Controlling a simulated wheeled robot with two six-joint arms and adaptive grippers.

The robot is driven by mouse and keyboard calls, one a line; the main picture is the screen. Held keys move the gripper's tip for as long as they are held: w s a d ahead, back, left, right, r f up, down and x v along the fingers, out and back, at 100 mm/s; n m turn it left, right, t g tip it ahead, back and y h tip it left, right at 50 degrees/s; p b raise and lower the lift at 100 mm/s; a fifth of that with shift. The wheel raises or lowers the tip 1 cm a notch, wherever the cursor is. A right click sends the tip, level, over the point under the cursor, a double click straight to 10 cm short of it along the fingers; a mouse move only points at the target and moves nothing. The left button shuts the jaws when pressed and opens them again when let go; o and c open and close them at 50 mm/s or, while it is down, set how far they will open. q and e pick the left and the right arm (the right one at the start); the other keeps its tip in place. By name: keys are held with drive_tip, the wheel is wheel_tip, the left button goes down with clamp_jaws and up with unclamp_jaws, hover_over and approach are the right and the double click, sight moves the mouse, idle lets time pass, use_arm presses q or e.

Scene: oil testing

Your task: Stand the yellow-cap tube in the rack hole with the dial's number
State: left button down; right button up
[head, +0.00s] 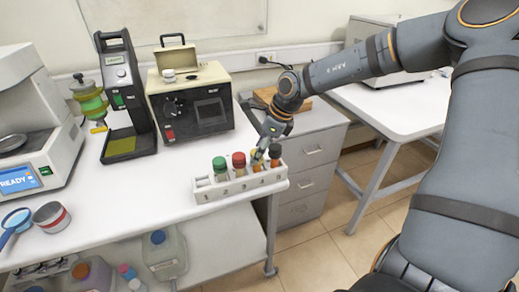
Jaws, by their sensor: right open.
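A white tube rack (210,194) with numbers on its front stands at the right front edge of the table. A green-cap tube (220,167), a red-cap tube (239,162) and a yellow-cap tube (257,160) stand upright in it. An orange-brown-cap tube (275,152) is at its right end. The left end, by number 1, looks empty. My right gripper (266,150) is open, with its fingers down close to the yellow-cap tube; contact is unclear. A dark dial (170,108) is on the beige-and-black tester; its number is too small to read. My left gripper is out of view.
A black handheld-style instrument on a stand (121,95) and the beige tester (205,80) stand behind the rack. A white machine (35,120), a magnifier (14,222) and a tin (52,217) are at left. White tabletop is clear left of the rack.

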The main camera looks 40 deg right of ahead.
drive_tip(key=shift+r, duration=0.2)
drive_tip(key=p+v, duration=1)
drive_tip(key=v, duration=0.2)
drive_tip(key=shift+p, duration=0.3)
drive_tip(key=shift+w+f, duration=0.1)
drive_tip(key=shift+f, duration=0.05)
